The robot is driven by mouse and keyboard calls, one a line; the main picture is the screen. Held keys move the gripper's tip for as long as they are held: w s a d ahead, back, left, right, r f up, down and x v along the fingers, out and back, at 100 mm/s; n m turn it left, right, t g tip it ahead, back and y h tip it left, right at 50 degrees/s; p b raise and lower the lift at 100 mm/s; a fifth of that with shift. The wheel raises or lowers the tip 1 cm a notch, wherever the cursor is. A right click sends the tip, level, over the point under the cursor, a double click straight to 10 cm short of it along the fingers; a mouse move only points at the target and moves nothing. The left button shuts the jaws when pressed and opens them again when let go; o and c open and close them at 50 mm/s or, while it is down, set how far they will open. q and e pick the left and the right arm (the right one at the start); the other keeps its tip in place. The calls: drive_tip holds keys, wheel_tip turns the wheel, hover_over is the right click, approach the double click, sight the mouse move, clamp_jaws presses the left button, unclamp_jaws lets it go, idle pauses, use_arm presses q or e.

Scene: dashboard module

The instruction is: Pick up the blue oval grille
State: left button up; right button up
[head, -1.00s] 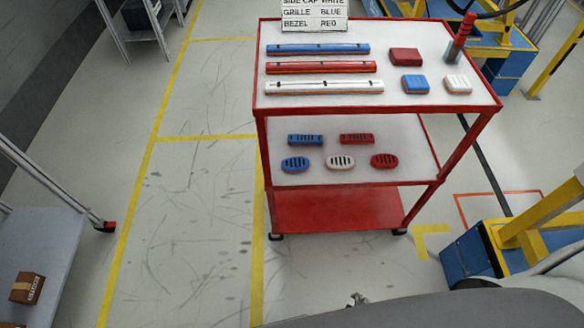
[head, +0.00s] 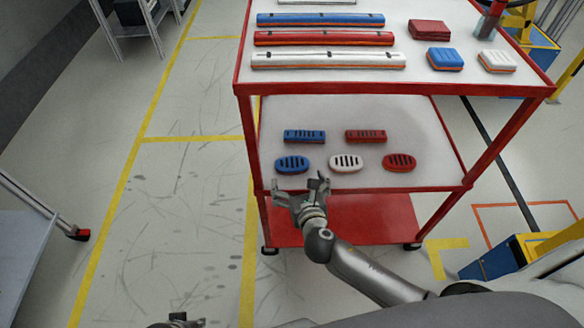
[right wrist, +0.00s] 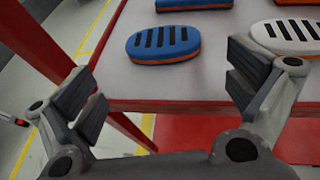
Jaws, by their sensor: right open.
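The blue oval grille (head: 292,163) has dark slots and an orange lower edge. It lies on the middle shelf (head: 420,170) of the red cart, near the shelf's front left. It also shows in the right wrist view (right wrist: 164,44), ahead of the fingers. My right gripper (head: 300,186) is open and empty at the shelf's front edge, just short of the grille and not touching it. In the right wrist view its two fingers (right wrist: 168,90) stand wide apart. A small part of my left gripper (head: 180,320) shows at the bottom edge; its jaws are not clear.
A white oval grille (head: 345,163) and a red oval grille (head: 399,162) lie to the right. Blue (head: 304,136) and red (head: 365,136) rectangular grilles lie behind. The cart's top shelf (head: 330,80) overhangs, and a red post (head: 248,130) stands to the left.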

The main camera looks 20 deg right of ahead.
sight(294, 171)
drive_tip(key=shift+x, duration=1.35)
drive_tip(key=b+x, duration=0.2)
drive_tip(key=x, duration=0.2)
drive_tip(key=shift+w+d, duration=0.1)
drive_tip(key=shift+d, duration=0.05)
drive_tip(key=shift+w+f, duration=0.1)
use_arm(q)
drive_tip(key=w+v, duration=0.1)
drive_tip(key=v, duration=0.6)
drive_tip(key=shift+w+r+t, duration=0.3)
drive_tip(key=shift+w+r, duration=0.25)
drive_tip(key=shift+w, duration=0.1)
